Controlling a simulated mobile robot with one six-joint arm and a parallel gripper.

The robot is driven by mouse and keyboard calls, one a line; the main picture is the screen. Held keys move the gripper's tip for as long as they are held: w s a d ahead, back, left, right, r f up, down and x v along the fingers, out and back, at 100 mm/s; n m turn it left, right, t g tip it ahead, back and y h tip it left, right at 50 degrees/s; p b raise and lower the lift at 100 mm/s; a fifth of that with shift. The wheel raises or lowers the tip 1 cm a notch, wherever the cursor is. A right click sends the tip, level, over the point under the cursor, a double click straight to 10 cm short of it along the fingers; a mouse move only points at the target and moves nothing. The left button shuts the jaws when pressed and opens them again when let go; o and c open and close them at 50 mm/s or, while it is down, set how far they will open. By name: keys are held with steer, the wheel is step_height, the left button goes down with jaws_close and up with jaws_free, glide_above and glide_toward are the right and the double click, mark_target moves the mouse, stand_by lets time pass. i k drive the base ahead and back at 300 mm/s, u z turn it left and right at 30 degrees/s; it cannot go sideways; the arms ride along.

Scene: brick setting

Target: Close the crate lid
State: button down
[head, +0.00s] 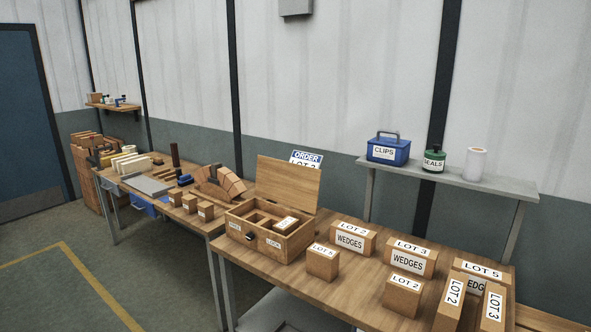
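The wooden crate (281,246) stands on the near wooden table in the head view. Its lid (288,184) is raised and leans slightly back from the rear edge, so the crate is open. Inside are compartments, and a small block with a white label (286,223) sits in the right part. A dark latch shows on the crate's front left. My gripper is not in view.
Wedge boxes (353,238) and lot blocks (322,262) stand right of the crate on the table (345,290). A grey shelf (455,181) behind holds a blue clips box, a seals jar and a white roll. An order sign (307,158) is partly hidden behind the lid.

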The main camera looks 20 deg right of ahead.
mark_target(297, 186)
steer(key=z, duration=0.05)
steer(key=i, duration=1)
